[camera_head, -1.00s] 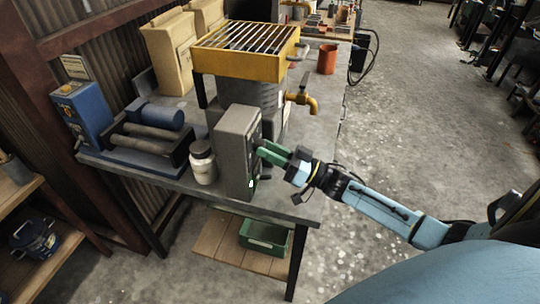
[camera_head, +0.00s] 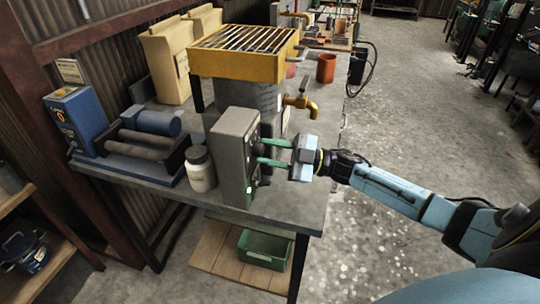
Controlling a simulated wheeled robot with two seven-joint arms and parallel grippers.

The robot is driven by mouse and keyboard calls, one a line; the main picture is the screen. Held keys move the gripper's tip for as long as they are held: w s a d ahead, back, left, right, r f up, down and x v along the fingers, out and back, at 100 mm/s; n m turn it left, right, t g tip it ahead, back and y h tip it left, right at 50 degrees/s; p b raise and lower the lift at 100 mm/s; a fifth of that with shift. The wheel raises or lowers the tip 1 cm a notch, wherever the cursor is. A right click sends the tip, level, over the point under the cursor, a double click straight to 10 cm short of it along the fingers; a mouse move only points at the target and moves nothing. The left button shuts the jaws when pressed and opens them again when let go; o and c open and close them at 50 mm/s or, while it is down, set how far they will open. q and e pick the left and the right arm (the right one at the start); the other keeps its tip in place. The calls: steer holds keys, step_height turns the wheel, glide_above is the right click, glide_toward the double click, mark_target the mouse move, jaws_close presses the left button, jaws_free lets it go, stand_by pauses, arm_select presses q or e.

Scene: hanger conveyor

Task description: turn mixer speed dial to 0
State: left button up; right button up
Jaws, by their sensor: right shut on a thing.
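The grey control box (camera_head: 237,150) stands upright near the front edge of the metal table, with its dark control face turned right toward my arm. A small dark dial (camera_head: 261,150) sits on the upper part of that face. My right gripper (camera_head: 262,152) comes in from the right, its two green fingers one above the other at the face, shut on the dial. The dial is partly hidden by the fingers, and its marks are too small to read. A pale green light (camera_head: 249,189) shows lower on the face. My left gripper is not in view.
A blue roller machine (camera_head: 140,138) sits at left. The floor right of the table is open.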

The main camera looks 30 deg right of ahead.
steer(key=n+g, duration=0.1)
steer(key=n, duration=0.4)
steer(key=shift+w+d+r+g+b, duration=0.1)
steer(key=shift+r+g+b, duration=0.05)
steer(key=shift+g+b, duration=0.25)
steer(key=n+g+h, duration=0.1)
steer(key=n, duration=0.3)
steer(key=shift+r, duration=0.2)
steer(key=n+h, duration=0.1)
steer(key=n, duration=0.3)
steer(key=shift+r, duration=0.15)
steer(key=shift+r+n+h, duration=0.1)
steer(key=shift+n+h, duration=0.9)
steer(key=shift+n, duration=0.9)
steer(key=o, duration=1)
steer(key=shift+c, duration=0.2)
steer(key=v, duration=1.3)
steer(key=shift+s+p, duration=0.2)
steer(key=shift+p, duration=0.25)
